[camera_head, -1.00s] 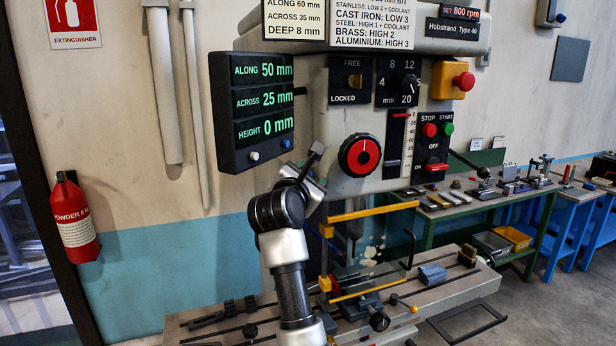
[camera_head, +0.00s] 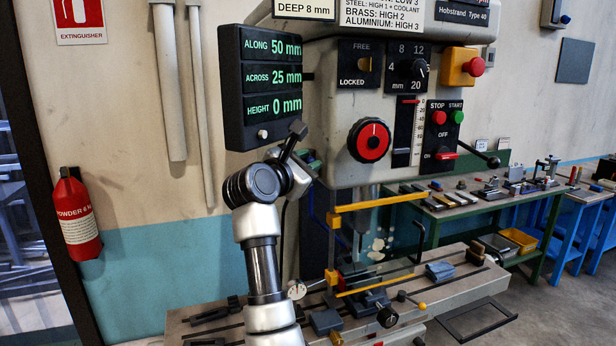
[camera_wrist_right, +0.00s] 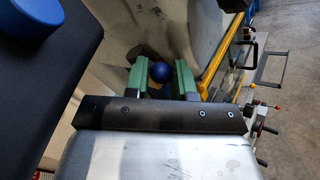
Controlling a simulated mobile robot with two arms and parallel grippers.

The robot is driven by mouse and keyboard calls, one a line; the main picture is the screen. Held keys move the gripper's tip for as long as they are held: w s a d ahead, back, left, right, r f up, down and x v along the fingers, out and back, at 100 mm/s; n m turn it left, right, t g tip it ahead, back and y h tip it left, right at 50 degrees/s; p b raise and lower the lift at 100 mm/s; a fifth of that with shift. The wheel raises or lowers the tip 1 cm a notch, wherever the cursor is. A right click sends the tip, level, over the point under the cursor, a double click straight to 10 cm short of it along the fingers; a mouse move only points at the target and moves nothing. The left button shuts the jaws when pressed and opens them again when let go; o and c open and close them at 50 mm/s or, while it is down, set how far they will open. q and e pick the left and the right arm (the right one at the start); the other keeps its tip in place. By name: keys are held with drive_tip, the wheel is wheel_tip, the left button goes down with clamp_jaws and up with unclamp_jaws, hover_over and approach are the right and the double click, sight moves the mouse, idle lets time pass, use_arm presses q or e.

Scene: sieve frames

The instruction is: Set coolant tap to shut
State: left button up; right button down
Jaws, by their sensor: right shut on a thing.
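The coolant tap shows as a blue ball knob (camera_wrist_right: 160,71) in the right wrist view, between the two green fingers of my right gripper (camera_wrist_right: 162,76). The fingers are closed about the ball, one on each side. In the head view my right gripper (camera_head: 313,162) is at the left side of the drill's head, just below the display panel, and largely hidden by my own wrist. The tap's ball and lever cannot be made out there, so its setting cannot be read. My left gripper is not in view.
The display panel (camera_head: 258,90) hangs close above my right gripper. The drill head (camera_head: 340,120) is directly to its right. A yellow guard frame (camera_head: 375,204) and the machine table (camera_head: 440,296) lie below. A red extinguisher (camera_head: 78,220) hangs at far left.

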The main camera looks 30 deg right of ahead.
drive_tip(key=shift+a+g, duration=0.1)
drive_tip(key=shift+g, duration=0.2)
drive_tip(key=c, duration=1)
unclamp_jaws()
